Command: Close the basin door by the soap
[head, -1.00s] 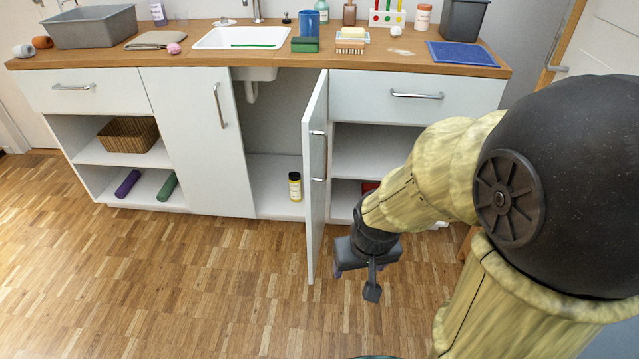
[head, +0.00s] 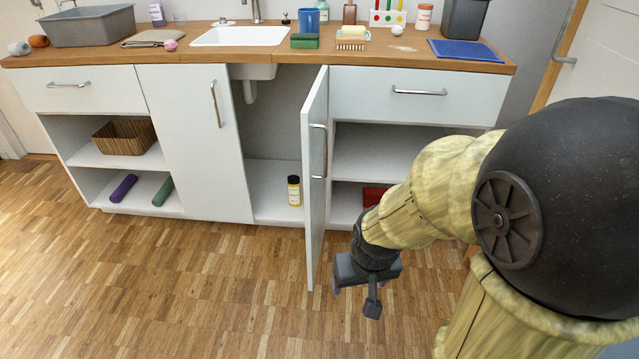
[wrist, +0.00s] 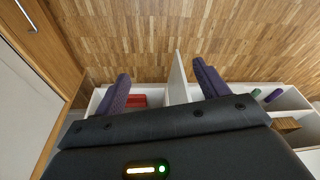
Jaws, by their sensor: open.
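The white door (head: 315,185) under the basin (head: 240,37) stands open, swung out toward me from a hinge on the right of the opening. Its bar handle (head: 319,150) faces right. Soap (head: 354,31) lies on the counter right of the basin. My gripper (head: 367,272) is low over the floor, just right of the door's lower part, with no visible contact. In the wrist view its two purple fingers (wrist: 163,80) are spread wide and empty. The door panel (wrist: 178,78) shows between them, farther off. The fingertips are mostly hidden in the head view.
A yellow bottle (head: 294,190) stands inside the open basin cabinet. Open shelves right of the door hold a red item (head: 375,196), partly behind my arm. The closed door (head: 195,140) and drawer (head: 420,96) flank the opening. The floor (head: 210,290) left of the open door is clear.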

